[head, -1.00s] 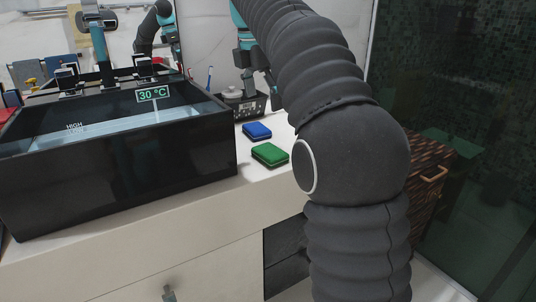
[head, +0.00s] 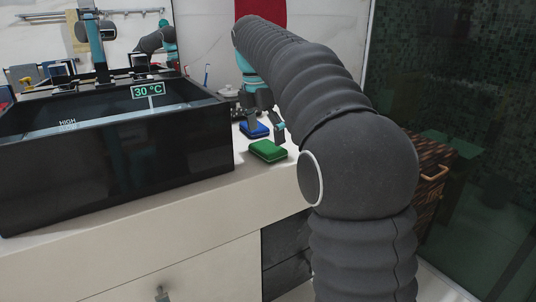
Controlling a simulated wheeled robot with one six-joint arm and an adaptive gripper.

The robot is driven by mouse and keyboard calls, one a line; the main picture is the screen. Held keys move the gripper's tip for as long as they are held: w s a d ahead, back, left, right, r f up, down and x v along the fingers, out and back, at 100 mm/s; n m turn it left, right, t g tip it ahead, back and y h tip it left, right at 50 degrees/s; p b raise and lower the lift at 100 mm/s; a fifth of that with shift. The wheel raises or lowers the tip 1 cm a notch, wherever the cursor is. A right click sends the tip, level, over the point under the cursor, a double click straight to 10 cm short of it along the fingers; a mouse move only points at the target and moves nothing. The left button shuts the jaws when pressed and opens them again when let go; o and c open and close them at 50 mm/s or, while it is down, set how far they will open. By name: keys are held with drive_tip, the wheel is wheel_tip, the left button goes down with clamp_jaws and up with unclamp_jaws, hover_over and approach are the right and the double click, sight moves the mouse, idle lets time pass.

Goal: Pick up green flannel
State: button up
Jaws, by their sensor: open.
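The green flannel (head: 267,151) lies folded flat on the pale counter, right of the black sink. My gripper (head: 266,128) is open and empty, pointing down just behind the green flannel. One finger hangs over the blue folded cloth and the other is near the green flannel's back right corner. Whether a finger touches either cloth cannot be told. My dark ribbed arm covers the counter to the right.
The blue folded cloth (head: 254,130) lies just behind the green one. The black sink (head: 120,160), with a 30 °C display, stands close on the left. A wicker basket (head: 432,180) is at the right. The counter's front edge is near the green flannel.

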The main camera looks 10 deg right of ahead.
sight(267, 146)
drive_tip(key=shift+w+d+f, duration=0.1)
drive_tip(key=shift+d+f, duration=0.05)
drive_tip(key=shift+f, duration=0.6)
drive_tip(key=shift+d+f, duration=0.1)
drive_tip(key=shift+f, duration=0.65)
drive_tip(key=c, duration=0.6)
drive_tip(key=shift+r, duration=0.1)
drive_tip(key=shift+r, duration=0.5)
drive_tip(key=r, duration=0.2)
drive_tip(key=d+r+p, duration=0.1)
drive_tip(key=shift+s+r, duration=0.3)
drive_tip(key=shift+r, duration=0.05)
drive_tip(key=s+d+r+p, duration=0.1)
drive_tip(key=s+d+r, duration=0.5)
drive_tip(key=d, duration=0.2)
drive_tip(key=shift+s, duration=0.35)
